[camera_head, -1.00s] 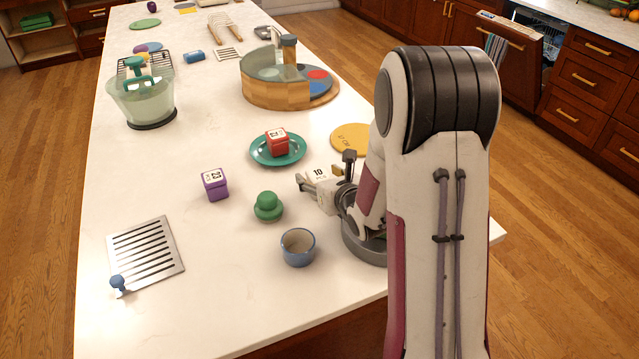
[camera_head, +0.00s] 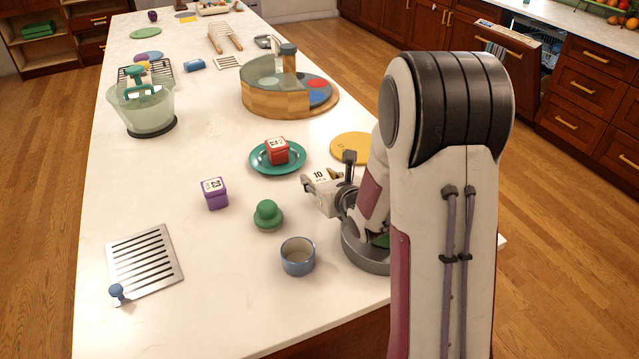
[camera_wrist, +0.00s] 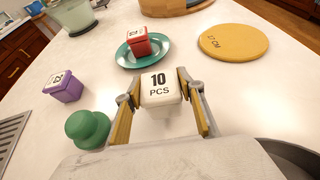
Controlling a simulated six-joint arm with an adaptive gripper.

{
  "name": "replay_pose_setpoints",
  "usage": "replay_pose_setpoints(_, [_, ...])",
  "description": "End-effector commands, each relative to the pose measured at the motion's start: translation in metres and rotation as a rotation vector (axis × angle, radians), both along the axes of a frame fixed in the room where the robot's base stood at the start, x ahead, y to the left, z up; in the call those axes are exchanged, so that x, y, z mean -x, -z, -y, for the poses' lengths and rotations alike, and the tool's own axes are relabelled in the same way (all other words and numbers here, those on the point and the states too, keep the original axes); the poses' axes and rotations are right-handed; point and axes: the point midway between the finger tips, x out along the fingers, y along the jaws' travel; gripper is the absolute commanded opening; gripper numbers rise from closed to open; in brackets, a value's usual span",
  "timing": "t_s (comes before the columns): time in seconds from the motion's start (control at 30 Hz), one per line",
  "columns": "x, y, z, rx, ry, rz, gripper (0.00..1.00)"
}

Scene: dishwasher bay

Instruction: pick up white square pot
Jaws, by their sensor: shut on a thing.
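The white square pot (camera_wrist: 160,92), with "10 PCS" printed on its top, sits between the two fingers of my gripper (camera_wrist: 160,100) in the wrist view. The fingers are shut on its sides. In the head view the pot (camera_head: 318,178) shows at the end of my gripper (camera_head: 328,190), partly hidden by the fingers. It is near the right edge of the white counter. I cannot clearly tell whether its base is off the counter.
A teal plate (camera_head: 256,165) with a red square pot (camera_head: 277,150) lies just beyond. A yellow round board (camera_head: 350,143), green knobbed object (camera_head: 267,216), blue cup (camera_head: 298,257) and purple square pot (camera_head: 214,194) stand nearby. The counter's left middle (camera_head: 150,185) is clear.

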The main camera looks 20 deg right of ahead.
Motion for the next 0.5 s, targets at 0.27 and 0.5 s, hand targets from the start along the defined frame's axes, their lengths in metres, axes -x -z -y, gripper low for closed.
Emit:
replay_pose_setpoints(0.27, [-0.001, -0.034, 0.0, 0.005, 0.0, 0.007, 0.13])
replay_pose_setpoints(0.5, [0.0, -0.061, -0.001, 0.007, 0.001, 0.007, 0.13])
